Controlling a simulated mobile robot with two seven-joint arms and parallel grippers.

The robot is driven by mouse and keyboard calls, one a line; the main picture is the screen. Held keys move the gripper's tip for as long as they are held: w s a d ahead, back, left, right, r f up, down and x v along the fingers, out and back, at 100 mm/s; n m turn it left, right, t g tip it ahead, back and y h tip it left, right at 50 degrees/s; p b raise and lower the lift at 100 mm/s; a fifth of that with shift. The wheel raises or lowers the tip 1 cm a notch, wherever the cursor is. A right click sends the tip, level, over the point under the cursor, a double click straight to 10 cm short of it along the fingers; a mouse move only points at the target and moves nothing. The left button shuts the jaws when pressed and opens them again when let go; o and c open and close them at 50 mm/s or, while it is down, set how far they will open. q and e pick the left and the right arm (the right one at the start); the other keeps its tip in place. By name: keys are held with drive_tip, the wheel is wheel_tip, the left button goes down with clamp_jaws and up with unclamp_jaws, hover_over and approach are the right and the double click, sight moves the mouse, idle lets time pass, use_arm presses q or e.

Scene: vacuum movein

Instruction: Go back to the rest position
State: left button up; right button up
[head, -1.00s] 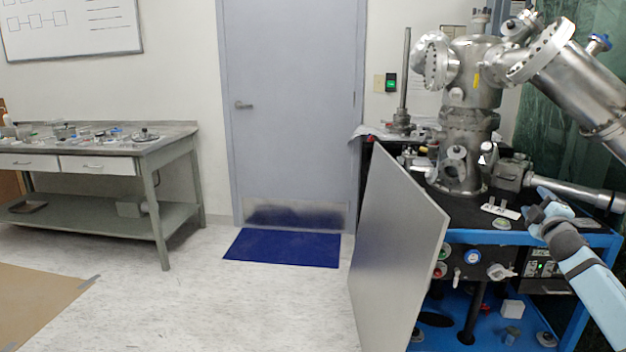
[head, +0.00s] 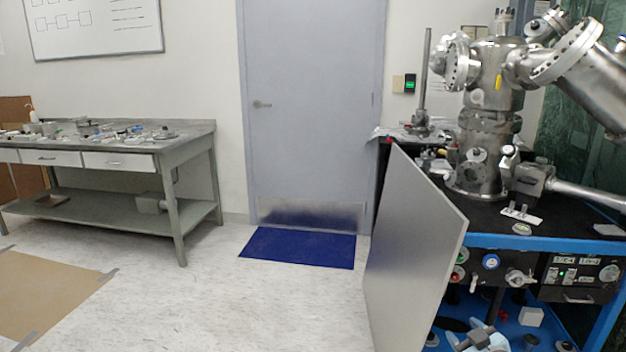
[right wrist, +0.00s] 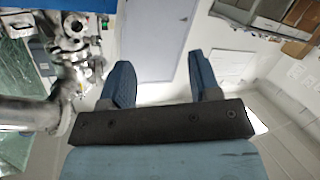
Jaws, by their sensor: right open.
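My right gripper (head: 468,334) shows at the bottom edge of the head view, in front of the lower part of the blue-framed cart; most of its arm is out of the picture. In the right wrist view the right gripper (right wrist: 159,68) has its two blue fingers wide apart with nothing between them. My left gripper is not in view. The steel vacuum chamber (head: 488,95) stands on the cart's black top, above and behind the right gripper.
The cart's grey panel door (head: 412,250) stands open left of the right gripper. A steel workbench (head: 195,143) with small parts is at left. A closed door (head: 305,110) and blue mat (head: 298,247) are at the back. The floor between is clear.

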drive_tip(key=s+a+f+m+g+y, duration=0.1)
drive_tip(key=s+a+f+y, duration=0.2)
drive_tip(key=s+a, duration=1.4)
drive_tip(key=s+a+r+m+y, duration=0.1)
drive_tip(key=s+a+r, duration=0.1)
drive_tip(key=s, duration=0.4)
drive_tip(key=s+a+r+m, duration=0.1)
drive_tip(key=s+a+r, duration=0.1)
drive_tip(key=s, duration=0.3)
use_arm(q)
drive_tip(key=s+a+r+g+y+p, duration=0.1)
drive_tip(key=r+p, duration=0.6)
drive_tip(key=p, duration=0.9)
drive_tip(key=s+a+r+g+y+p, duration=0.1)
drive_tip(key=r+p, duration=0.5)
drive_tip(key=p, duration=1)
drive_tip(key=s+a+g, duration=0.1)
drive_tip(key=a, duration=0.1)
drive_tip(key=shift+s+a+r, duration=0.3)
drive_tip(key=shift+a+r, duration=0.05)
use_arm(e)
drive_tip(key=s+d+r+g+h, duration=0.1)
drive_tip(key=d+r, duration=0.1)
drive_tip(key=r, duration=0.4)
drive_tip(key=s+d+r+g+h, duration=0.1)
drive_tip(key=s+d+r+g, duration=0.1)
drive_tip(key=r, duration=0.5)
drive_tip(key=shift+s+d+r+g, duration=0.15)
drive_tip(key=shift+s+r+g, duration=0.05)
drive_tip(key=shift+s+g, duration=0.1)
